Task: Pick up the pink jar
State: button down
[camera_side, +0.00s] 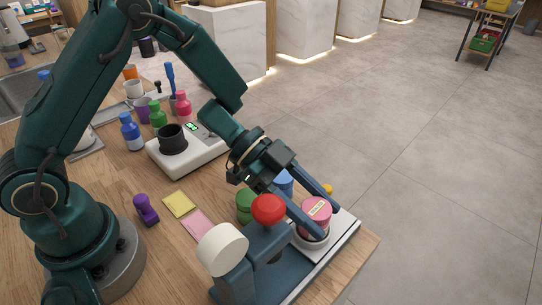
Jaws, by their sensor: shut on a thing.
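The pink jar (317,208) is upright, with a small pale label on its side, near the right end of the wooden counter. My gripper (318,212) reaches down from the upper left and is shut on the jar, one dark finger on its near left side and the other on its far right. I cannot tell whether the jar's bottom touches the tray or is slightly raised.
A green jar (245,205) and a blue jar (283,182) stand left of the pink jar. A blue-grey device with a red knob (268,209) and a cream disc (222,248) stands close in front. A white scale (190,155) and several bottles stand farther back.

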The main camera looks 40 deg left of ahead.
aim_at(318, 208)
jog(key=shift+r, duration=0.5)
notch_tip(318, 208, up, 2)
jog(key=shift+r, duration=0.15)
jog(key=a+r+n+t+y, duration=0.4)
jog(key=a+r+n, duration=0.2)
jog(key=a+r, duration=0.2)
jog(key=a+r+n+t+y, duration=0.4)
jog(key=a+r, duration=0.4)
jog(key=a, duration=0.5)
jog(key=shift+w+r+n+t, duration=0.15)
jog(key=shift+r+n+t, duration=0.35)
jog(key=shift+n, duration=0.6)
